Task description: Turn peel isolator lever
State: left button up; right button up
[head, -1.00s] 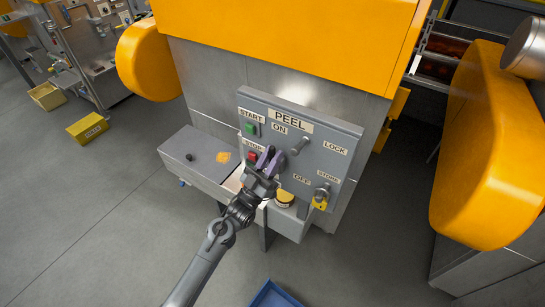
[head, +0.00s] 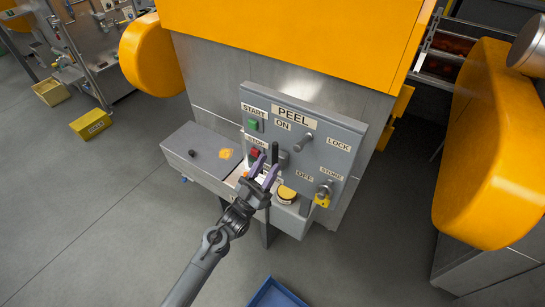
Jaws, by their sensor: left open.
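The grey PEEL panel (head: 340,125) stands upright in the middle of the head view. The isolator lever (head: 304,141) is a grey handle sticking out of it, right of the ON label and above the OFF label. A grey part, probably its hub, shows lower left, partly hidden by my fingers. My left gripper (head: 267,163) is open and empty in front of the panel, below and left of the handle, near the red STOP button (head: 254,153). Whether a finger touches the panel cannot be told. My right gripper is not in view.
The green START button (head: 253,124) is at the panel's upper left. A yellow padlock (head: 322,200) hangs at STORE, lower right. A grey ledge (head: 205,150) and a yellow round item (head: 286,194) lie below. A blue bin (head: 275,293) is at the bottom edge.

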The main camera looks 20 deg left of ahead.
pick_arm(q)
jog(key=v, duration=0.6)
dwell(0.3)
jog(key=s+d+f+n+g+y, duration=0.1)
jog(key=s+d+f+g+y, duration=0.35)
jog(key=s+f+g, duration=0.6)
jog(key=s+a+f+g+y, duration=0.1)
jog(key=s+a+g+y, duration=0.1)
jog(key=s+g, duration=0.55)
jog(key=s+a+f+g+y, duration=0.1)
jog(key=s+a+g+y, duration=0.2)
jog(key=s, duration=0.7)
notch_tip(320, 180, up, 31)
jog(key=d+p, duration=0.1)
jog(key=p, duration=2.9)
jog(key=shift+n+g+p, duration=0.3)
jog(key=shift+g+p, duration=0.1)
